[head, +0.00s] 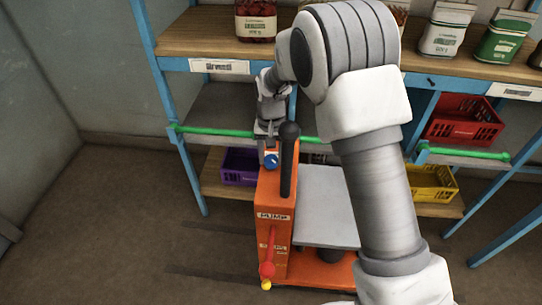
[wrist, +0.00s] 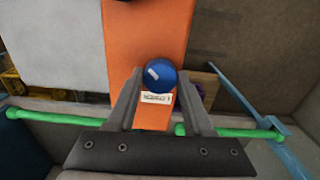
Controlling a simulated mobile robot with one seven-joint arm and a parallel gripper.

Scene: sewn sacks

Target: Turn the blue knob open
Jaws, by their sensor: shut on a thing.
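The blue knob (head: 271,160) sits near the top of the orange pump (head: 272,200), which stands on the floor in front of the shelf. In the wrist view the round knob (wrist: 161,76) lies between the tips of my two fingers, with the orange panel and a small white label behind it. My gripper (wrist: 158,80) is shut on the knob. In the head view my gripper (head: 268,143) reaches down to the knob from above; its fingertips are small there. How far the knob is turned cannot be told.
A dark upright handle (head: 288,160) stands right beside the knob. A red lever (head: 269,268) and a yellow ball are low on the pump. The floor at left is clear.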

